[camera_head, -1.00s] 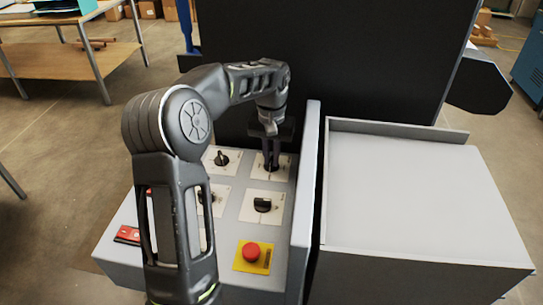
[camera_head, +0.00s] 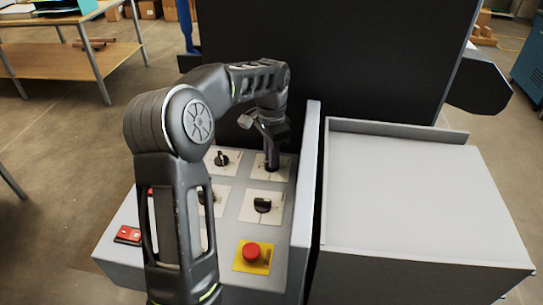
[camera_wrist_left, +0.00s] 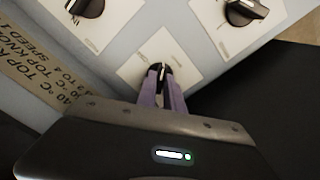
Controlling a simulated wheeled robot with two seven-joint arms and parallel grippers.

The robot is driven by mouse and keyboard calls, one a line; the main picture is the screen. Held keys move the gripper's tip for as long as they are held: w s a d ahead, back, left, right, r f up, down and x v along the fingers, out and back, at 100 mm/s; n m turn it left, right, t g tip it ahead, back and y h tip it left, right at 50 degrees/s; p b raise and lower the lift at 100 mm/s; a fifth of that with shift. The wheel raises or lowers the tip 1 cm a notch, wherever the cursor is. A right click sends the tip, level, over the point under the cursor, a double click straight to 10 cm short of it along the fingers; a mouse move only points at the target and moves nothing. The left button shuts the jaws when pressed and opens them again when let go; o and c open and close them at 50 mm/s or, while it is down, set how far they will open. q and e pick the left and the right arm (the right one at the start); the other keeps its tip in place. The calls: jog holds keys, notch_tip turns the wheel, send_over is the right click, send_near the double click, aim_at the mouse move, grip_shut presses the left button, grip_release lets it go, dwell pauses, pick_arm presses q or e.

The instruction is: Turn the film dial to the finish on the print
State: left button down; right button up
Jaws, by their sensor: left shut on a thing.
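My left gripper (camera_head: 271,160) reaches down onto the back right dial of the control panel. In the left wrist view its fingers (camera_wrist_left: 162,88) are shut on a black dial (camera_wrist_left: 159,70) on a white plate (camera_wrist_left: 134,71). In the head view the gripper mostly hides this dial. Three other black dials show: one at the back left (camera_head: 221,159), one at the front right (camera_head: 262,205), and one at the front left, partly behind my arm. I cannot read which dial is for film, and no print shows clearly. My right gripper is out of view.
A red stop button (camera_head: 252,250) on a yellow plate and a red switch (camera_head: 128,235) sit at the panel's front. A raised grey side wall (camera_head: 306,190) stands close right of the gripper. A flat grey surface (camera_head: 420,195) lies beyond it.

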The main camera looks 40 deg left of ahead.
pick_arm(q)
jog(key=m, duration=0.7)
jog(key=shift+r, duration=0.1)
dwell(0.4)
jog(key=c, duration=1.5)
grip_release()
jog(key=shift+o, duration=0.2)
notch_tip(320, 180, up, 8)
jog(key=shift+f, duration=0.1)
jog(key=shift+f, duration=0.1)
